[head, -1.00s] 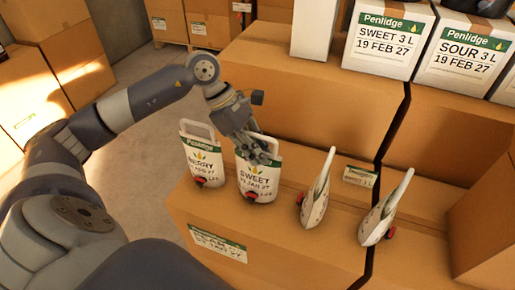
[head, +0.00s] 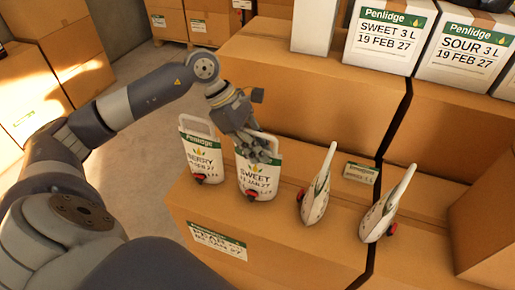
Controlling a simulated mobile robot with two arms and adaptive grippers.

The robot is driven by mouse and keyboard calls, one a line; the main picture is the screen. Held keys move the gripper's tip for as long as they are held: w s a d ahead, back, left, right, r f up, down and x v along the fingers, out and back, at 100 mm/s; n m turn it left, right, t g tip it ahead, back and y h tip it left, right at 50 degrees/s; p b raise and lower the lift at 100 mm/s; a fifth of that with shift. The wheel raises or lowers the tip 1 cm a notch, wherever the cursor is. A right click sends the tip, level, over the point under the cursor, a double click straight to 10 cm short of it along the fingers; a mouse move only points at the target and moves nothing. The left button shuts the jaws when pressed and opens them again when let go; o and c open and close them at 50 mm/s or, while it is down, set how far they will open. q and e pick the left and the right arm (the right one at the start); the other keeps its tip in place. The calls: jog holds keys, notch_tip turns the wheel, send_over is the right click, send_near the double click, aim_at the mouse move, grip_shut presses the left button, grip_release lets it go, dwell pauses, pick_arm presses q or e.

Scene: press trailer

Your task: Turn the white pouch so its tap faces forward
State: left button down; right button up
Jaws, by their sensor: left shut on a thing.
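Several white pouches with red taps stand on a cardboard box (head: 275,235). The SWEET pouch (head: 258,183) shows its printed front, with its red tap (head: 251,193) low on that face. My left gripper (head: 264,154) is at the top of this pouch, shut on it, and its fingers cover part of the green band and handle. The BERRY pouch (head: 202,160) stands to the left, also with its printed front and tap showing. Two pouches to the right, one nearer (head: 316,192) and one at far right (head: 382,215), show edge-on, their taps to the side. My right gripper is out of view.
Taller cardboard boxes (head: 310,95) rise behind the pouches, with white Penlidge cartons (head: 390,40) on top. Another box (head: 490,220) stands at the right. Bare floor (head: 145,160) lies at the left. The pouches stand close together.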

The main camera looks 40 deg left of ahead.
pick_arm(q)
jog(key=shift+w, duration=0.1)
jog(key=c, duration=1.5)
grip_release()
jog(key=shift+r, duration=0.1)
jog(key=shift+f, duration=0.2)
jog(key=shift+r, duration=0.1)
jog(key=v, duration=1.2)
jog(key=shift+s, duration=0.2)
